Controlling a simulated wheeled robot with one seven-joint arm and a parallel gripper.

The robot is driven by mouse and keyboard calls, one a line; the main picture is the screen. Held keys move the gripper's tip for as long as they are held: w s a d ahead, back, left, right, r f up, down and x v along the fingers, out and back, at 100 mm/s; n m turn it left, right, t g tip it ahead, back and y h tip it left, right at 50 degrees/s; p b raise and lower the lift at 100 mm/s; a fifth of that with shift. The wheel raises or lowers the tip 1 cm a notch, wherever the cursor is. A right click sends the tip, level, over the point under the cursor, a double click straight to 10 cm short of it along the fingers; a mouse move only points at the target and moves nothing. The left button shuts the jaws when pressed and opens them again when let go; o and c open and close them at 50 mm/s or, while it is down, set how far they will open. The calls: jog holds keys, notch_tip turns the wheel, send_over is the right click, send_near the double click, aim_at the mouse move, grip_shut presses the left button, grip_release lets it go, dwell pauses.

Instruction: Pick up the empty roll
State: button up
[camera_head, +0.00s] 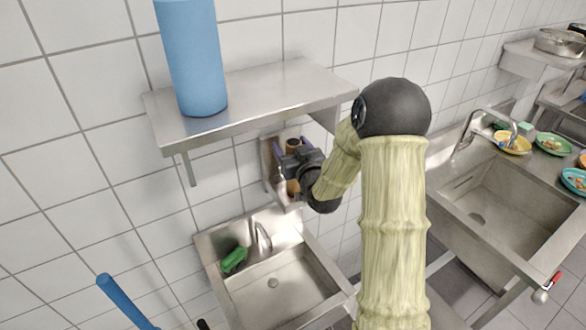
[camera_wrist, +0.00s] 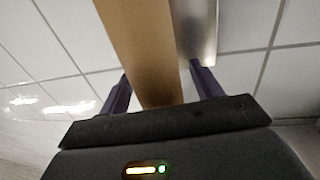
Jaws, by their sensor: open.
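The empty roll is a brown cardboard tube (camera_head: 293,186) standing upright at a metal wall holder (camera_head: 270,160) below the shelf. My gripper (camera_head: 291,148) is at the roll and hides its middle in the head view. In the wrist view the roll (camera_wrist: 143,50) runs between the two purple fingers of my gripper (camera_wrist: 160,82). A strip of the metal holder (camera_wrist: 197,30) shows behind the roll.
A steel shelf (camera_head: 270,92) with a blue roll (camera_head: 193,60) on it is above my gripper. A small sink (camera_head: 290,285) with a green sponge (camera_head: 233,260) is below. A larger sink (camera_head: 500,205) and dishes (camera_head: 553,144) are at the right.

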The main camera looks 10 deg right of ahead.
jog(key=c, duration=1.3)
jog(key=shift+r, duration=0.1)
notch_tip(320, 180, up, 10)
jog(key=b, duration=0.3)
